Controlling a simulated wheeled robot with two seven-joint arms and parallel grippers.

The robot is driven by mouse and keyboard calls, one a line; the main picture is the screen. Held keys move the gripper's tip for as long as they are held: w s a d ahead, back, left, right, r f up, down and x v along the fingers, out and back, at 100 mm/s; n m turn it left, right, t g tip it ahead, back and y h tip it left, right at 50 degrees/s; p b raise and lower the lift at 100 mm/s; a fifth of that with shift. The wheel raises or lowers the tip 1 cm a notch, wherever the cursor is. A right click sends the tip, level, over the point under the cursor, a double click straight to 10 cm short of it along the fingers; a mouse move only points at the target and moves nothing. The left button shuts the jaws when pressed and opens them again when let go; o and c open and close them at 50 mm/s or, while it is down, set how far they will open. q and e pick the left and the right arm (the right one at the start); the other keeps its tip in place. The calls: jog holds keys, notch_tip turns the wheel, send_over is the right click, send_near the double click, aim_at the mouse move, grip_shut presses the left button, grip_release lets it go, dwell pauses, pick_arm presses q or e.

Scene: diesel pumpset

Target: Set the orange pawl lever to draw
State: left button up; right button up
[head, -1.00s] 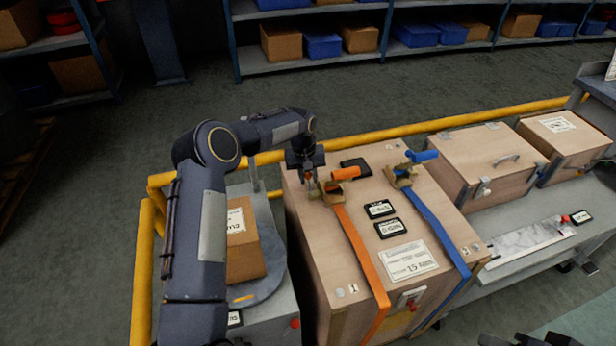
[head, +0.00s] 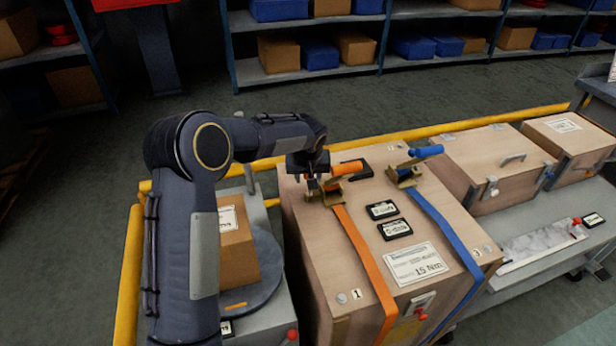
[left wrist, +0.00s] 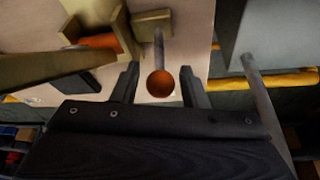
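The orange pawl lever shows in the left wrist view as a grey stem with an orange ball knob (left wrist: 160,83), beside the brass ratchet buckle (left wrist: 103,30). My left gripper (left wrist: 160,78) is open, with one finger on each side of the knob and visible gaps to both. In the head view my left gripper (head: 312,184) is over the left end of the orange strap's buckle (head: 328,190) on the wooden crate (head: 310,245). There the hand hides most of the lever. The buckle's orange handle (head: 347,169) points right. My right gripper is out of view.
A blue strap (head: 445,230) with its own buckle (head: 404,175) and blue handle (head: 426,151) lies to the right. Small black-framed labels (head: 395,230) sit between the straps. A yellow rail (head: 380,143) runs behind. A cardboard box (head: 235,255) stands left of the crate.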

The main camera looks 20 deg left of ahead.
pick_arm(q)
jog(key=shift+o, duration=0.4)
jog(key=v, duration=0.7)
jog(key=shift+s+r, duration=0.15)
jog(key=shift+r, duration=0.25)
jog(key=shift+d, duration=0.1)
